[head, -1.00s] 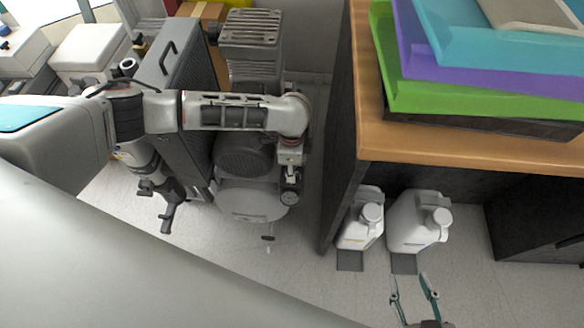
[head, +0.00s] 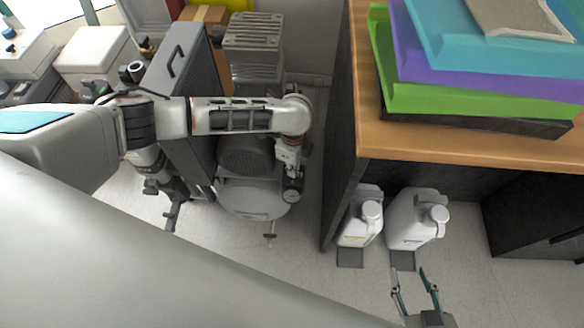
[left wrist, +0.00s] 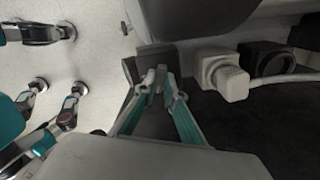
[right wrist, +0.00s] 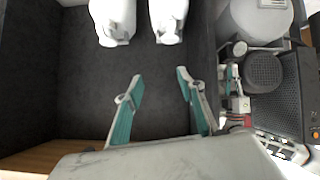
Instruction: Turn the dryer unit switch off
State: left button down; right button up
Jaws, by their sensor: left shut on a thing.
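The compressor with its round pale tank (head: 252,200) stands on the floor left of the desk, beside a tall grey slatted box (head: 172,75). My left gripper (head: 290,176) is at its right side, near a round gauge (head: 292,196); my wrist hides most of the fingers there. In the left wrist view the left fingertips (left wrist: 162,76) are closed together on a small grey part, likely the switch, in front of a dark block (left wrist: 156,54). The switch's position cannot be made out. My right gripper (head: 414,284) is open and empty; it also shows in the right wrist view (right wrist: 160,77).
A pale knob (left wrist: 226,78) and a black ring-shaped fitting (left wrist: 272,60) sit right of the left fingers. Two white jugs (head: 357,222) (head: 410,225) stand under the wooden desk (head: 450,150). Coloured trays (head: 480,80) lie on the desk. The floor in front is clear.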

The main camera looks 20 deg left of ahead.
pick_arm(q)
jog(key=m, duration=0.2)
jog(key=shift+m+p, duration=0.3)
jog(key=shift+m, duration=1.9)
jog(key=m, duration=0.4)
jog(key=shift+s+f+p, duration=0.1)
jog(key=shift+p, duration=0.2)
jog(key=shift+m, duration=1.6)
pick_arm(e)
jog(key=shift+d, duration=0.25)
pick_arm(q)
jog(key=c, duration=2.1)
grip_release()
jog(key=shift+c, duration=0.2)
pick_arm(e)
jog(key=shift+s, duration=0.2)
